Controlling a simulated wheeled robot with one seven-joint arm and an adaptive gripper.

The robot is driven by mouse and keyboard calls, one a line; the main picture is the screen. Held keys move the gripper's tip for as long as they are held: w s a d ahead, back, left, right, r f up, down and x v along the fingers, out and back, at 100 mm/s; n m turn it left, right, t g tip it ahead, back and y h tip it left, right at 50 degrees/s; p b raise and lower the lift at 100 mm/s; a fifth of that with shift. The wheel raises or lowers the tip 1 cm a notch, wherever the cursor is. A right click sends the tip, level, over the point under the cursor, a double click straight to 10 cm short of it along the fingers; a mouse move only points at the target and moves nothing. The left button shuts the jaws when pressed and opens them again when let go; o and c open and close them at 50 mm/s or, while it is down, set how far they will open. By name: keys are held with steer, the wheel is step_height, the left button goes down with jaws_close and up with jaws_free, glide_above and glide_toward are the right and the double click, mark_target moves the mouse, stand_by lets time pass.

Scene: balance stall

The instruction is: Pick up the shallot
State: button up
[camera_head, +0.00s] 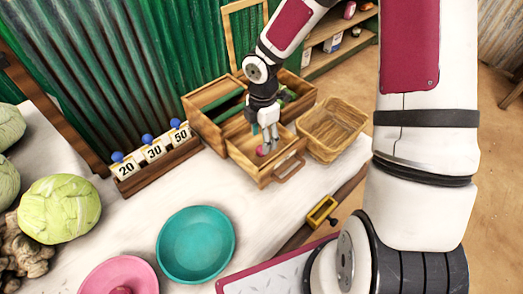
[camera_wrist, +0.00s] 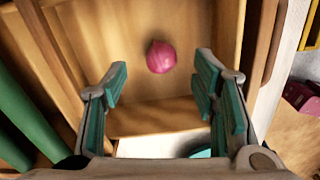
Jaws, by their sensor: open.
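The shallot (camera_wrist: 160,57) is a small round pink-purple bulb. It lies on the bare wooden floor of an open drawer (camera_wrist: 205,20). In the head view the shallot (camera_head: 264,149) shows as a small pink spot below my fingers, inside the pulled-out drawer (camera_head: 261,172). My gripper (camera_wrist: 160,90) is open and empty, with teal pads on both fingers. In the wrist view the shallot appears between the fingers' lines but beyond their tips, apart from them. In the head view my gripper (camera_head: 267,140) points down into the drawer.
A wooden basket (camera_head: 333,128) stands close to the drawer's right. Number blocks (camera_head: 153,153) stand in a rack at left. A teal bowl (camera_head: 195,244), a pink bowl (camera_head: 118,278) and cabbages (camera_head: 58,208) are on the white counter (camera_head: 140,215). The wooden drawer walls surround my fingers.

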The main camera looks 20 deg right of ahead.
steer(key=shift+s+f+b, duration=0.1)
steer(key=shift+f+b, duration=0.35)
steer(key=shift+f, duration=1.95)
steer(key=c, duration=1)
steer(key=shift+r, duration=0.1)
steer(key=shift+c, duration=0.2)
